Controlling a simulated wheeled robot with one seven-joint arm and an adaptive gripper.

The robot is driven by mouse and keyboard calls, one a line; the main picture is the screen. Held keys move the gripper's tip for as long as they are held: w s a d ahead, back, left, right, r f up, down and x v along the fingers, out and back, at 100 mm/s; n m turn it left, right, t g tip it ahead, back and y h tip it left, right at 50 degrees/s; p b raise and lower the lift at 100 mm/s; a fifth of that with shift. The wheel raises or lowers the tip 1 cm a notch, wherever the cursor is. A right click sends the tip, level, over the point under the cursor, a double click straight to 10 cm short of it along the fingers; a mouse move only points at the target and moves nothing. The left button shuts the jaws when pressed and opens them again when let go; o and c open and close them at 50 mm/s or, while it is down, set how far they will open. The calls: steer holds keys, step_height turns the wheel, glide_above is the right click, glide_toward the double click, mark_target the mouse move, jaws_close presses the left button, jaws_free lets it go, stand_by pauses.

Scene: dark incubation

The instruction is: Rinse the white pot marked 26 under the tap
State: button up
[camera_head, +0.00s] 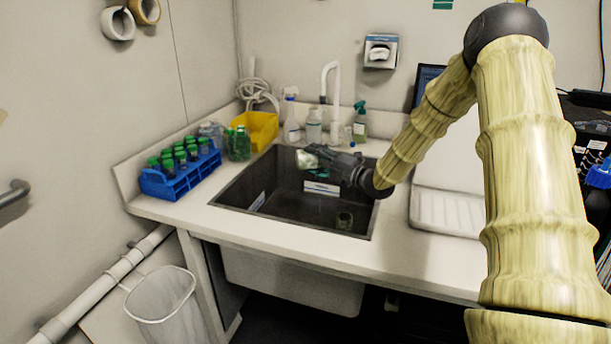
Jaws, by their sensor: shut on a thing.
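My gripper (322,163) is over the dark sink basin (282,196), near its back edge. It is shut on a small pale pot (305,159), which looks tilted; its marking is too small to read. The white tap (334,88) stands behind the sink, with its spout curving over at the top. The pot is to the left of the tap's column in the picture. I cannot tell whether water is running. My arm comes in from the right, across the counter.
A blue rack (178,184) of green-capped bottles stands left of the sink, beside a yellow bin (262,128). Spray bottles (292,125) line the back. A white ridged drainer (447,212) lies right. A small drain piece (344,220) shows in the basin. A waste bin (163,296) hangs below left.

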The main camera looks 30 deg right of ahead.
mark_target(309, 167)
steer(key=shift+w+a+f+n+g+h, duration=0.15)
steer(key=shift+a+n+g+h, duration=0.2)
steer(key=shift+n+g, duration=0.4)
steer(key=shift+f+n+g+h, duration=0.1)
steer(key=shift+n+g+h, duration=0.15)
steer(key=shift+n, duration=0.1)
steer(key=shift+a+f+n+g+h, duration=0.3)
steer(key=shift+n+g+h, duration=0.25)
steer(key=shift+n, duration=0.25)
steer(key=shift+w+f+n+g+h, duration=0.1)
steer(key=shift+f+n+g+h, duration=0.1)
steer(key=shift+n+g+h, duration=0.25)
steer(key=shift+a+f+n+g+h+b, duration=0.1)
steer(key=shift+f+n+g+h+b, duration=0.25)
steer(key=shift+n+g+h+b, duration=0.2)
steer(key=shift+f+n+g+h, duration=0.25)
steer(key=shift+n+h, duration=0.15)
steer(key=shift+h, duration=0.15)
